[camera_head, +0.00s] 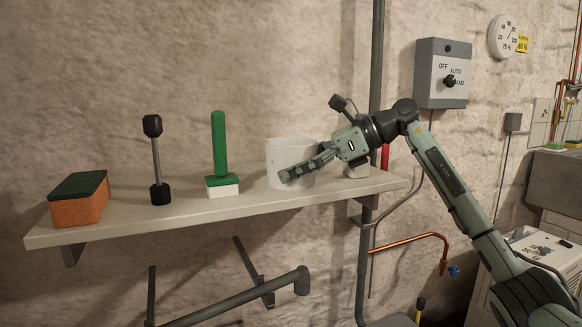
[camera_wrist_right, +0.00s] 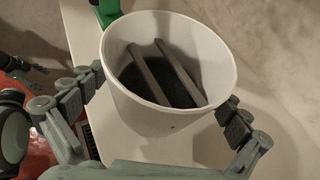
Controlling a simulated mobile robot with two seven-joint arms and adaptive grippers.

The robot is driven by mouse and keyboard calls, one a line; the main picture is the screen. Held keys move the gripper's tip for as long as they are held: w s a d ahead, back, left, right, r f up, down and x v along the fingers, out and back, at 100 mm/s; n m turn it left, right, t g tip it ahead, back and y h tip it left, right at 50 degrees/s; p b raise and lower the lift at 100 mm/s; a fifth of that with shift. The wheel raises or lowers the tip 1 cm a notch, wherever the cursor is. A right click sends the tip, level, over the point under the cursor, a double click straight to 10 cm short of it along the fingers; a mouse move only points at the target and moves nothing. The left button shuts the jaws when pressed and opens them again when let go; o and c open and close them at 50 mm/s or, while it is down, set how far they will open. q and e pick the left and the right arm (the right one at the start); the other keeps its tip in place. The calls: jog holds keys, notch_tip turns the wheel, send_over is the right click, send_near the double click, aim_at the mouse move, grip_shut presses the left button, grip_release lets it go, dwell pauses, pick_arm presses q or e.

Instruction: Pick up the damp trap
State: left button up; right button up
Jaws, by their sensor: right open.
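The damp trap appears to be the white round tub (camera_head: 282,152) standing upright on the wall shelf. In the right wrist view the tub (camera_wrist_right: 160,122) is open at the top, with dark contents and two grey-brown bars inside. My right gripper (camera_head: 300,172) comes in from the right. One of its fingers crosses the front of the tub. In the right wrist view the open fingers lie on either side of the tub, close to its wall; I cannot tell whether they touch it.
On the shelf (camera_head: 130,224), left of the tub, stand a green-handled brush (camera_head: 219,150), a black-ended grey bar (camera_head: 156,160) and an orange-and-green sponge block (camera_head: 80,200). A vertical pipe (camera_head: 376,60) and a control box (camera_head: 442,72) are at the right.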

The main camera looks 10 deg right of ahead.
jog(key=c, duration=1.3)
jog(key=shift+c, duration=0.2)
jog(key=shift+r, duration=0.15)
